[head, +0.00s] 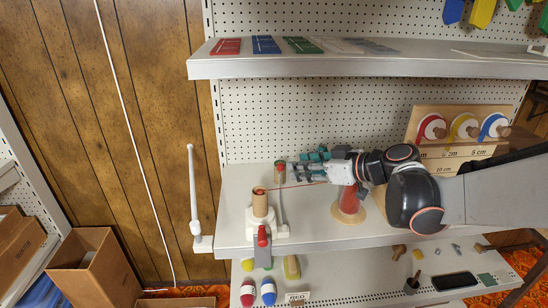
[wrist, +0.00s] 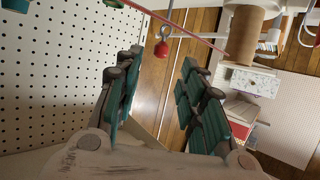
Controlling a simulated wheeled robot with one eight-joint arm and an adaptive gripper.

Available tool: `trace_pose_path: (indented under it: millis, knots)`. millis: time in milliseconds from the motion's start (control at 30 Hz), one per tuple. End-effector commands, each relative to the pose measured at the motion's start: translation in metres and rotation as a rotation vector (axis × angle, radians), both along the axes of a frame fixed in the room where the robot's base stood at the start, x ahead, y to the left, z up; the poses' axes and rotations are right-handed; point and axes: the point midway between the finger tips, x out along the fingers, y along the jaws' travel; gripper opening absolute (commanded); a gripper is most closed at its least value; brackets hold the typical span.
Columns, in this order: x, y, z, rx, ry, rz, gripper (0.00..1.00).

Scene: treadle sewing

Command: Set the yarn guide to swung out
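A white winder (head: 268,229) stands on the left end of the lower shelf, with a brown tube (head: 260,203) upright on it. The tube also shows in the wrist view (wrist: 246,36). A slim grey arm (head: 281,207), which looks like the yarn guide, rises at the tube's right. In the wrist view a small red knob with a metal ring (wrist: 162,46) shows beyond the fingertips, near the red yarn. My gripper (head: 291,172) is open and empty, reaching left near the top of the grey arm. Its teal-padded fingers (wrist: 163,62) stand apart, with the knob seen between them.
A red cone on a tan base (head: 349,203) stands under my arm. The upper shelf (head: 350,65) hangs above my gripper. A white upright lever (head: 194,190) stands at the shelf's left end.

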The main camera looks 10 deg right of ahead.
Motion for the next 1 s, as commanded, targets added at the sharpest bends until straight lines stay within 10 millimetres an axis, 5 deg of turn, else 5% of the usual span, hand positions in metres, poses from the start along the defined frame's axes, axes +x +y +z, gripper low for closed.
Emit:
trace_pose_path:
  millis: [333,800,967,1000]
  knots:
    - [0.038,0.036,-0.023,0.0,0.0,0.001,0.37]
    - [0.046,0.043,-0.026,-0.001,0.001,0.0,0.37]
    - [0.046,0.043,-0.026,-0.001,0.001,0.0,0.0]
    - [0.046,0.043,-0.026,-0.001,0.001,0.0,0.0]
